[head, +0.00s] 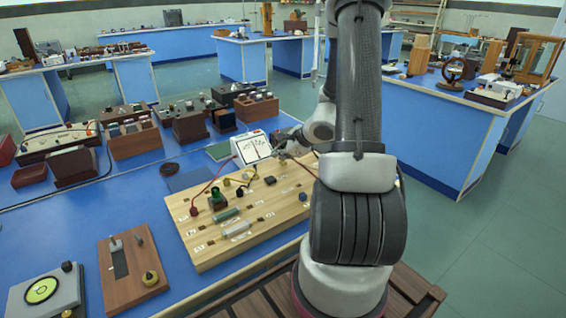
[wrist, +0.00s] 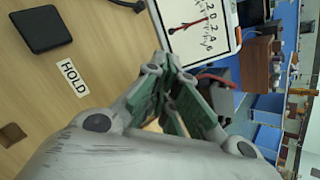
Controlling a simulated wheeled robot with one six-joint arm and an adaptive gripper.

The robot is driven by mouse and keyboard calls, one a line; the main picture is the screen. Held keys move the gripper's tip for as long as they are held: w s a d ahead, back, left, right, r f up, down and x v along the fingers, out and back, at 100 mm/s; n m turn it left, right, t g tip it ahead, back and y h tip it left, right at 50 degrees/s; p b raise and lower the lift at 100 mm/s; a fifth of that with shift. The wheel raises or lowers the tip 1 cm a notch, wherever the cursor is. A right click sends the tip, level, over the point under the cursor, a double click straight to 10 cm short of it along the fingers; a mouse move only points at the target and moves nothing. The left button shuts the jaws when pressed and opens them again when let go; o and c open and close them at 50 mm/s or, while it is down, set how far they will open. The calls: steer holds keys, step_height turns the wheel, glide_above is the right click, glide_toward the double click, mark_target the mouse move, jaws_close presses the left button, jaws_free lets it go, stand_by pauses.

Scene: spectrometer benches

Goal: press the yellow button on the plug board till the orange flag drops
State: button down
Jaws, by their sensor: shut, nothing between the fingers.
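The plug board (head: 275,203) is a pale wooden board on the near blue bench in the head view. In the wrist view its surface (wrist: 105,50) carries a label reading HOLD (wrist: 73,77) and a flat black square (wrist: 45,28). My gripper (wrist: 163,68) has its green-padded fingers together and empty, pointing at the board near the white meter (wrist: 203,25). In the head view my gripper (head: 281,153) is small, at the board's far side beside the meter (head: 252,147). I cannot make out the yellow button or the orange flag; my arm and fingers hide part of the board.
Green-topped post (head: 217,196), coils (head: 237,229) and red and yellow leads stand on the board. Wooden boxes (head: 134,139) are behind it at left. A brown switch block (head: 131,268) and a round-dial device (head: 44,291) lie at near left. Some bench top between is clear.

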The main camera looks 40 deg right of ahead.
mark_target(281, 163)
steer(key=shift+f, duration=0.35)
steer(key=shift+r, duration=0.1)
stand_by(0.4)
steer(key=shift+r, duration=0.8)
steer(key=shift+r, duration=2.5)
